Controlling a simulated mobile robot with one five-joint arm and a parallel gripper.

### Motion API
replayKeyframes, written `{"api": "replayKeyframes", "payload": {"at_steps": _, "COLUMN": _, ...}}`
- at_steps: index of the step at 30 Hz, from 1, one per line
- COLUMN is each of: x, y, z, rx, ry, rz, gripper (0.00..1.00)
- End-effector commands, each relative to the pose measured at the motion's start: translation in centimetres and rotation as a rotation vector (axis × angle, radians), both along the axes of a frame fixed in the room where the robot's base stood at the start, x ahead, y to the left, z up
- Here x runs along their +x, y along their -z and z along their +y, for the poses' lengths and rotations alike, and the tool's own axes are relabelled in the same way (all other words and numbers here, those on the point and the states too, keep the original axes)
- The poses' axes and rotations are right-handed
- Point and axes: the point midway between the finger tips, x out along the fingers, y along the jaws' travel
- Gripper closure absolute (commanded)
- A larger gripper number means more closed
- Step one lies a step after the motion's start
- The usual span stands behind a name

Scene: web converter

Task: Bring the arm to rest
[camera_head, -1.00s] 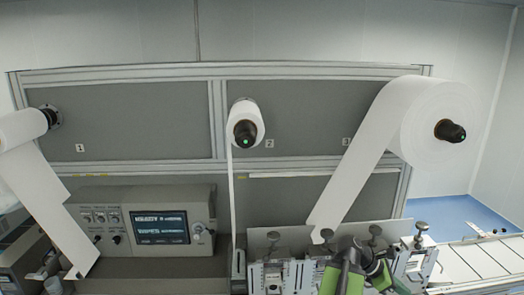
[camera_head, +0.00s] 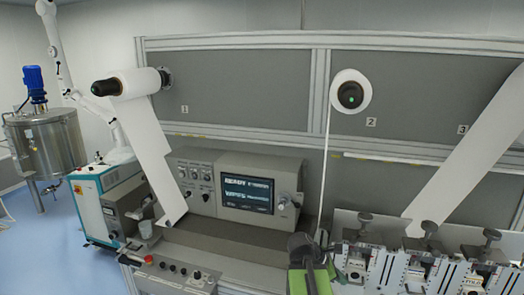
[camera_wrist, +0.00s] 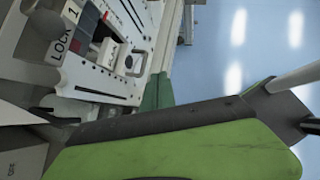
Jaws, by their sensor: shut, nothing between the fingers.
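My arm (camera_head: 306,270) shows at the bottom of the head view as a dark joint with green links. It is in front of the left end of the row of slitting units. In the wrist view, a large green and dark grey part of my arm (camera_wrist: 180,150) fills the lower middle. I cannot make out any fingertips of my gripper in either view. The wrist view looks past my arm onto a machine plate with a "LOCK" label (camera_wrist: 61,47).
The units with dark knobs (camera_head: 425,265) stand close right of my arm. A control panel with a screen (camera_head: 247,194) is behind, left. A white web (camera_head: 325,165) hangs from roll 2 (camera_head: 350,93). Open blue floor (camera_wrist: 255,50) lies right in the wrist view.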

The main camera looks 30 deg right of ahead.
Motion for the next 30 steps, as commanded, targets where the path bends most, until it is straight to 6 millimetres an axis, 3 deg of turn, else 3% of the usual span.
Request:
{"api": "replayKeyframes", "payload": {"at_steps": 1, "x": 2.8, "y": 2.9, "z": 3.4, "rx": 0.024, "ry": -0.03, "rz": -0.038, "gripper": 1.0}}
{"api": "replayKeyframes", "payload": {"at_steps": 6, "x": 9.5, "y": 8.4, "z": 15.5, "rx": 0.147, "ry": -0.04, "rz": -0.192, "gripper": 1.0}}
{"api": "replayKeyframes", "payload": {"at_steps": 10, "x": 12.3, "y": 12.1, "z": 25.3, "rx": 0.27, "ry": 0.033, "rz": -0.304, "gripper": 1.0}}
{"api": "replayKeyframes", "payload": {"at_steps": 15, "x": 12.9, "y": 15.7, "z": 37.2, "rx": 0.458, "ry": 0.331, "rz": -0.433, "gripper": 1.0}}
{"api": "replayKeyframes", "payload": {"at_steps": 18, "x": 12.2, "y": 15.5, "z": 39.9, "rx": 0.525, "ry": 0.641, "rz": -0.494, "gripper": 1.0}}
{"api": "replayKeyframes", "payload": {"at_steps": 22, "x": 11.7, "y": 15.5, "z": 41.7, "rx": 0.536, "ry": 0.935, "rz": -0.536, "gripper": 1.0}}
{"api": "replayKeyframes", "payload": {"at_steps": 25, "x": 11.5, "y": 15.5, "z": 41.7, "rx": 0.51, "ry": 1.045, "rz": -0.564, "gripper": 1.0}}
{"api": "replayKeyframes", "payload": {"at_steps": 30, "x": 11.5, "y": 15.5, "z": 41.5, "rx": 0.5, "ry": 1.079, "rz": -0.576, "gripper": 1.0}}
